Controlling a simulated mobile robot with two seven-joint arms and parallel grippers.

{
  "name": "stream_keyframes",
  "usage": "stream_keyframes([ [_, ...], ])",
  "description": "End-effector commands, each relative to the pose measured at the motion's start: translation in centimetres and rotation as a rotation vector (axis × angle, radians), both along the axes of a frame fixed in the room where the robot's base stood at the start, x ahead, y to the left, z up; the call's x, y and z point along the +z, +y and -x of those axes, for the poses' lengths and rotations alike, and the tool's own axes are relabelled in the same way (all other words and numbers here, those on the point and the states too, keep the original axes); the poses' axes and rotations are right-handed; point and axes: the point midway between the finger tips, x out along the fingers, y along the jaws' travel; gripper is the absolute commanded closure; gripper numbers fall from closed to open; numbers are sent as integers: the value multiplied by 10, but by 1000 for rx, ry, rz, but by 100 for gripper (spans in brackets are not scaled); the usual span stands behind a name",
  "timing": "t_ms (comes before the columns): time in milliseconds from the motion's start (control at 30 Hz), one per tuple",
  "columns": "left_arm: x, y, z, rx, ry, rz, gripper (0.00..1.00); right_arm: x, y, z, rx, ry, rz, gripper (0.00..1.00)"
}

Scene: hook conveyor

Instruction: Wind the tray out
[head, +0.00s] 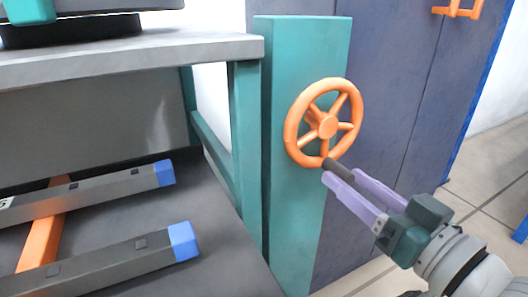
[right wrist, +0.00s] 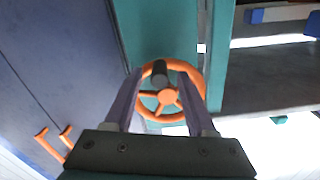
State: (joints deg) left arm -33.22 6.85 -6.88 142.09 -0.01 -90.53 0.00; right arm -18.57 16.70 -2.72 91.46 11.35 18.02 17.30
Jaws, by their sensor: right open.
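An orange handwheel (head: 325,124) with several spokes is mounted on the teal post (head: 295,215). A dark knob (head: 336,166) sticks out from its rim at the bottom in the head view. The wheel (right wrist: 168,97) and knob (right wrist: 159,72) also show in the right wrist view. My right gripper (head: 340,174) is open, its two lilac fingers pointing at the wheel. In the right wrist view the knob appears between the fingers, with a gap on each side. Whether it lies fully between the fingertips in depth I cannot tell. I cannot identify a tray for certain. My left gripper is not in view.
Grey bars with blue ends (head: 180,240) lie across an orange beam (head: 43,232) on the lower left. A grey worktop (head: 150,50) on teal legs is above them. A dark blue cabinet (head: 400,110) with an orange handle (head: 458,8) stands right of the post.

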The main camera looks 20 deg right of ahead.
Motion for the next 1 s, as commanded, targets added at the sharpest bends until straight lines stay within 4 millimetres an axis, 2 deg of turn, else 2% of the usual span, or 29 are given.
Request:
stream_keyframes([
  [100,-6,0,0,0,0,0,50,-1,1,-15,1,-1,0,44],
  [200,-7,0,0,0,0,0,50,-1,2,-21,0,0,1,44],
  [467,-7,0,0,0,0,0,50,0,2,-22,0,1,1,44],
  [1000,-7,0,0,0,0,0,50,0,2,-22,0,1,1,100],
])
